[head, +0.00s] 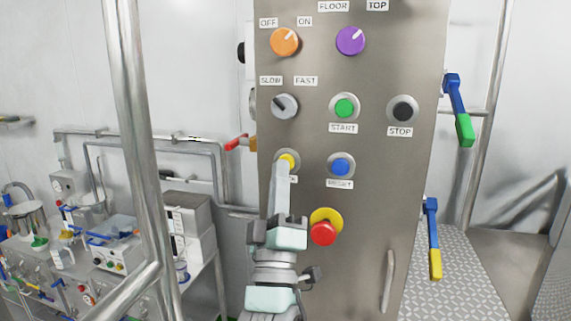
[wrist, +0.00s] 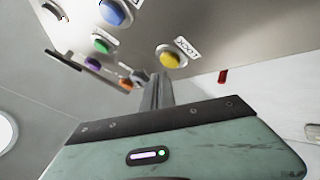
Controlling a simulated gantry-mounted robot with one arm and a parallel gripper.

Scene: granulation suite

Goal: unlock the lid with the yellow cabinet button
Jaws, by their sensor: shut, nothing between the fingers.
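The yellow button (head: 287,158) sits in a pale ring on the steel cabinet (head: 385,195), left of the blue button. In the head view my gripper (head: 281,169) covers its lower part and most of its label. The wrist view shows the yellow button (wrist: 169,58) with a tilted label (wrist: 187,47) beside it. My gripper (wrist: 157,84) is shut and empty, its fingertips close to the button. I cannot tell whether they touch it. I cannot make out the lid.
The blue button (head: 340,167), green start button (head: 344,107) and black stop button (head: 402,111) are nearby. A red emergency button (head: 322,233) on a yellow base is just right of my gripper. A steel post (head: 135,130) stands at left.

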